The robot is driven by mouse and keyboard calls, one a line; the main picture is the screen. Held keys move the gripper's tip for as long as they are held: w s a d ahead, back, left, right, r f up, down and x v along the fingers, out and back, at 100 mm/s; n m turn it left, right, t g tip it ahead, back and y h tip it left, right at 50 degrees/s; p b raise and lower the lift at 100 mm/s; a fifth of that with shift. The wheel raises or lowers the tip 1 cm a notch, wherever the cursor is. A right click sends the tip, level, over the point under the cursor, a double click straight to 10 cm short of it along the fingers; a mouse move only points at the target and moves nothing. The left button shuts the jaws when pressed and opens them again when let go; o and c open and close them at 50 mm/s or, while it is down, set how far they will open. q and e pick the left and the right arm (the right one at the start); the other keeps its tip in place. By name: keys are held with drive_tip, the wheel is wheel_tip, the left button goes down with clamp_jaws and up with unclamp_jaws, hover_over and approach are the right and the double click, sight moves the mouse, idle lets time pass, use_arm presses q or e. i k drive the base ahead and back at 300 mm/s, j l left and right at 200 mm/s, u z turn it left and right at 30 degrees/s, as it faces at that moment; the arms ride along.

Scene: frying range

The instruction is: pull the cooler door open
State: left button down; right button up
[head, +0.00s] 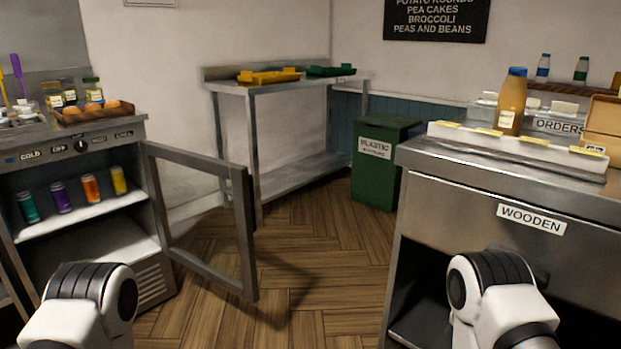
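The cooler (90,135) stands at the left with a control panel marked "COLD" on its front. Its door (247,235), a grey metal frame around a see-through middle, stands wide open. It is hinged at the cooler's right side and swung out over the floor. The interior is exposed, with several coloured cans on the upper shelf (85,212). Parts of my two arms show at the bottom left and bottom right. Neither gripper is in view, and nothing of mine visibly touches the door.
A steel counter (500,170) with a "WOODEN" label stands at the right. A green bin (375,180) and a metal table (290,85) with yellow and green trays stand at the back. Wooden floor (320,260) is clear between the open door and the counter.

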sight(242, 181)
drive_tip(key=i+j+z, duration=0.15)
drive_tip(key=j+z, duration=0.2)
drive_tip(key=i+j+z, duration=0.15)
drive_tip(key=j+z, duration=0.2)
drive_tip(key=i+j+z, duration=0.1)
drive_tip(key=j+z, duration=0.55)
